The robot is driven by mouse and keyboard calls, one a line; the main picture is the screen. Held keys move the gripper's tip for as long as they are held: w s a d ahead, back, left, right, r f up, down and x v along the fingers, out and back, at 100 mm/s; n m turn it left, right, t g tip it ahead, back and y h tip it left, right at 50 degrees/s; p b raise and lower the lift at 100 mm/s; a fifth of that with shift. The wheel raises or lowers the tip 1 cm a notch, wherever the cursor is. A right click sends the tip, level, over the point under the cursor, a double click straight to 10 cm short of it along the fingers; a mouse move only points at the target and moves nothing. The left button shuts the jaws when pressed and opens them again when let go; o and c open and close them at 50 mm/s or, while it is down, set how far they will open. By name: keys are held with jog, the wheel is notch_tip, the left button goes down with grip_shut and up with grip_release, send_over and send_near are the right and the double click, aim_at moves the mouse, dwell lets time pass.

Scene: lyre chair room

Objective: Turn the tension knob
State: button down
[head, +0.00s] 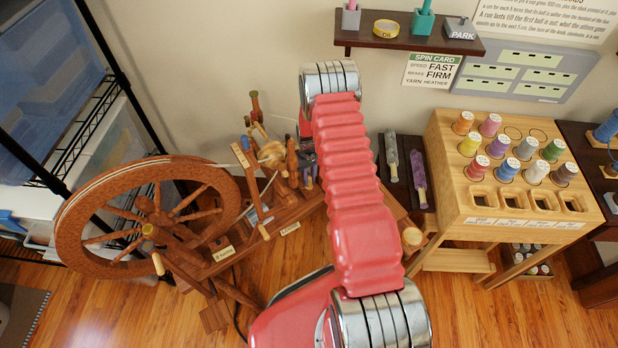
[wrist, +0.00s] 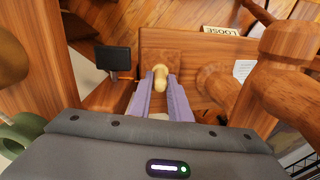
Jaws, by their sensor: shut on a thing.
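In the wrist view, a small pale wooden knob (wrist: 161,73), which looks like the tension knob, stands in front of a brown wooden block (wrist: 200,50). My gripper (wrist: 161,82) has its two lavender fingers on either side of the knob and is shut on it. The knob's lower part is hidden between the fingers. A card reading LOOSE (wrist: 222,30) lies beyond the block. In the head view, the wooden spinning wheel (head: 148,200) stands at left, and my red arm covers part of its right end and most of my gripper.
A black square piece (wrist: 113,59) stands close left of my fingers, and turned wooden posts (wrist: 285,45) crowd the right. A spool stand (head: 500,205) is right of my arm. A wall shelf (head: 400,38) hangs above. A black wire rack (head: 85,120) is at left.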

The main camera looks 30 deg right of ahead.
aim_at(309, 177)
jog(key=shift+a+m, duration=0.15)
jog(key=shift+m, duration=1.15)
jog(key=c, duration=1.6)
grip_release()
jog(key=shift+c, duration=0.2)
notch_tip(309, 177, up, 14)
jog(key=shift+f, duration=0.15)
